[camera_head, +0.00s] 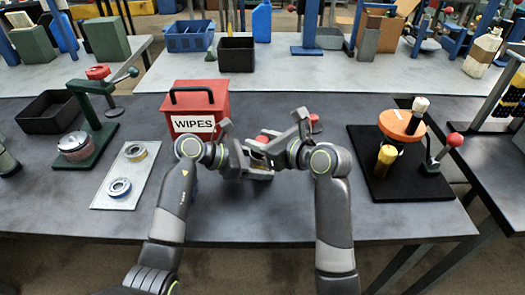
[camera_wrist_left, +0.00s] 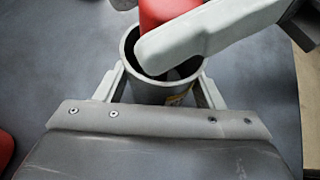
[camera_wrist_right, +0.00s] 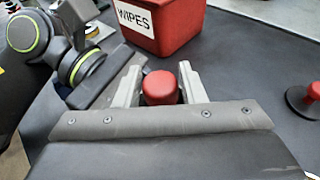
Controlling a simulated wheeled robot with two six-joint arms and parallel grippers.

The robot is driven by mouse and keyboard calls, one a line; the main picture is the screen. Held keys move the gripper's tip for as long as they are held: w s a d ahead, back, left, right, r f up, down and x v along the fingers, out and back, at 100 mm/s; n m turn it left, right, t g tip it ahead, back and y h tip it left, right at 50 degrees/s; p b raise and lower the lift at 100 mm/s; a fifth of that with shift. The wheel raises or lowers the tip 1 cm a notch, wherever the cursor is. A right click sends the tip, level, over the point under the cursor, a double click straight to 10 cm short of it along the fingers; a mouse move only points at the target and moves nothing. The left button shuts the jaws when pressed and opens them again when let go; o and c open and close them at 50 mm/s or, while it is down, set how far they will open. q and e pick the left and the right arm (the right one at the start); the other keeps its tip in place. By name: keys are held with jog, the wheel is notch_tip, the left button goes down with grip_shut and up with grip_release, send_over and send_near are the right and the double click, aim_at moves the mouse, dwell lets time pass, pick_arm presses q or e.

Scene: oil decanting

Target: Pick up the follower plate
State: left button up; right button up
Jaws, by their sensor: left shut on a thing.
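My left gripper (camera_wrist_left: 165,92) is shut on a grey open-topped canister (camera_wrist_left: 150,92) with a yellow mark. A red knob (camera_wrist_right: 160,88) sits close between the fingers of my right gripper (camera_wrist_right: 160,80), at the canister's mouth. I cannot tell whether the fingers press on it. One right finger crosses over the canister's rim in the left wrist view. A second red-knobbed piece with a flat base (camera_wrist_right: 305,98) stands on the table to the right. Which red-knobbed piece is the follower plate is unclear; the underside of the one between my fingers is hidden.
A red WIPES box (camera_head: 197,105) stands just behind my left gripper. A grey plate with two rings (camera_head: 125,175) and a green press (camera_head: 90,125) are at the left. A black board with an orange-topped device (camera_head: 385,150) is at the right. The table's front is clear.

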jog(key=c, duration=0.6)
jog(key=shift+o, duration=0.2)
notch_tip(320, 180, up, 11)
jog(key=shift+r, duration=0.1)
pick_arm(q)
jog(key=o, duration=0.8)
jog(key=shift+o, duration=0.2)
